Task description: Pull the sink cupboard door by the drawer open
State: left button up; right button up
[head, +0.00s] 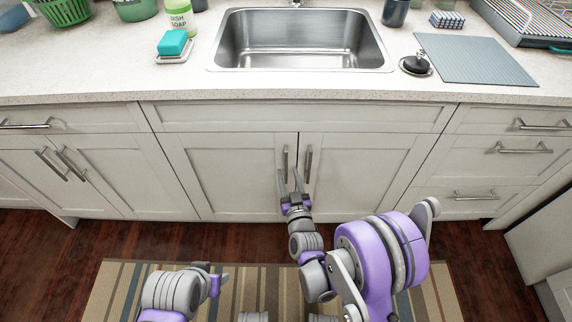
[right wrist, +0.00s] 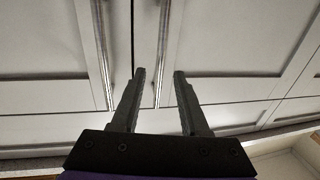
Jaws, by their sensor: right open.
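The sink cupboard has two shut white doors under the sink, a left door (head: 225,170) and a right door (head: 365,170). The right one adjoins the drawers. Upright bar handles flank their seam: the left handle (head: 285,158) and the right handle (head: 308,163). My right gripper (head: 289,172) is open in front of the left handle, pointing at the doors. The right wrist view seems upside down; there its open fingers (right wrist: 159,72) straddle the line of one handle (right wrist: 164,40). The other handle (right wrist: 104,45) is outside them. Contact cannot be told. My left gripper (head: 217,280) is low at lower left, its jaws unclear.
Drawers (head: 490,154) with bar handles are on the right. Another cupboard (head: 80,175) is on the left. The counter (head: 120,75) above bears a soap bottle, a sponge and a grey mat. A striped rug (head: 260,285) lies on the floor before the doors.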

aim_at(286, 166)
jog(key=shift+x, duration=2.15)
grip_shut()
